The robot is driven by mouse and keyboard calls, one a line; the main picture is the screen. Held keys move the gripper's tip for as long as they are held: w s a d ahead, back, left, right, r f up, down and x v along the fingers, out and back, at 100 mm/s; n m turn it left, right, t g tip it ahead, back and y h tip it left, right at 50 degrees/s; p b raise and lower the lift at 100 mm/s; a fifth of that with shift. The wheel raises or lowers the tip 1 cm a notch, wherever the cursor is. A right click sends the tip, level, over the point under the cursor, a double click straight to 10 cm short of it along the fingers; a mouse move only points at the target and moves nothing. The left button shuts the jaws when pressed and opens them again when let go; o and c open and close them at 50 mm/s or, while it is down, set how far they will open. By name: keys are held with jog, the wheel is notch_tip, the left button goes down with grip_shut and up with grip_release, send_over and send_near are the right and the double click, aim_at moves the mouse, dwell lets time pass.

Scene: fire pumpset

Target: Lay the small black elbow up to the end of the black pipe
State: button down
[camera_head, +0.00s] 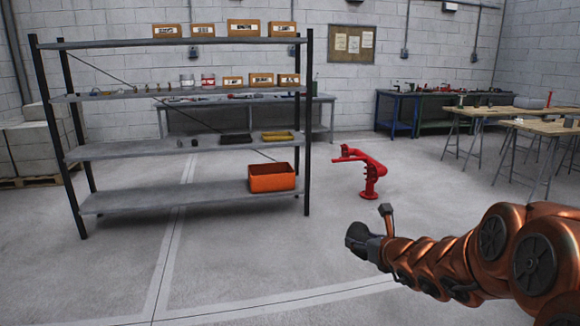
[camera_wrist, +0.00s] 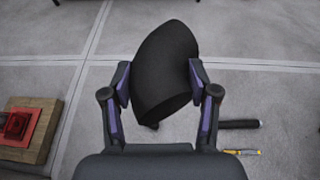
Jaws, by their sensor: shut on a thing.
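My gripper (camera_wrist: 160,82) is shut on the small black elbow (camera_wrist: 166,62), with one finger on each side of it. The elbow is a thick, dark, curved piece. In the wrist view it stands tilted between the fingers, its wide lower end toward me. In the head view the dark elbow (camera_head: 356,236) shows at the end of my copper-coloured arm, in front of the shelf's right side. I cannot make out the black pipe for certain in either view.
A metal shelf (camera_head: 135,199) with boxes and an orange crate (camera_head: 272,178) stands at left. A red pipe stand (camera_head: 370,172) is on the floor beyond my gripper. The wrist view shows a wooden block (camera_wrist: 42,142), a dark rod (camera_wrist: 238,124) and a yellow tool (camera_wrist: 243,152).

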aim_at(364, 237)
notch_tip(364, 237, up, 11)
jog(key=p, duration=0.9)
jog(key=shift+a+p, duration=0.1)
jog(key=shift+p, duration=0.3)
